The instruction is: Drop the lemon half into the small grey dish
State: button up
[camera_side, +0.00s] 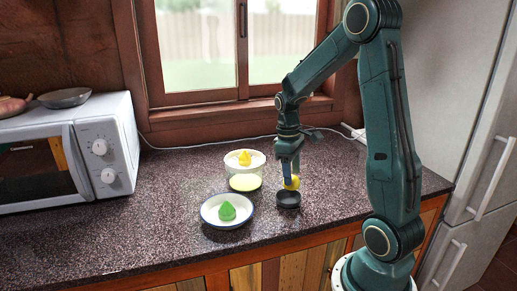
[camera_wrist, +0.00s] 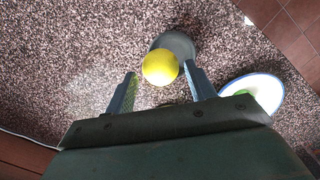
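The lemon half (camera_side: 292,183) is a yellow rounded piece just below my gripper's fingertips, at or just above the rim of the small grey dish (camera_side: 288,201). My gripper (camera_wrist: 160,72) points down over the dish. In the wrist view, the lemon half (camera_wrist: 160,69) shows between the fingertips, with a narrow gap on each side, so the fingers look open around it. It covers part of the dark round dish (camera_wrist: 181,43) there. I cannot tell whether the lemon half touches the dish.
A blue-rimmed white plate (camera_side: 209,213) with a green piece (camera_side: 227,211) is left of the dish. Behind stand a white bowl (camera_side: 231,168) holding a yellow item (camera_side: 245,158) and a pale yellow-green disc (camera_side: 245,183). A microwave (camera_side: 118,150) is at left. The left counter is clear.

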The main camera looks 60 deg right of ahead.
jog(key=shift+o, duration=1.1)
notch_tip(320, 180, up, 14)
jog(key=w, duration=0.1)
jog(key=shift+w, duration=0.35)
jog(key=shift+a+f, duration=0.1)
jog(key=s+a+t, duration=0.3)
jog(key=s+a, duration=0.2)
jog(key=a, duration=0.5)
jog(key=s+a+t, duration=0.4)
jog(key=s+a, duration=0.2)
jog(key=a, duration=0.5)
dwell(1.1)
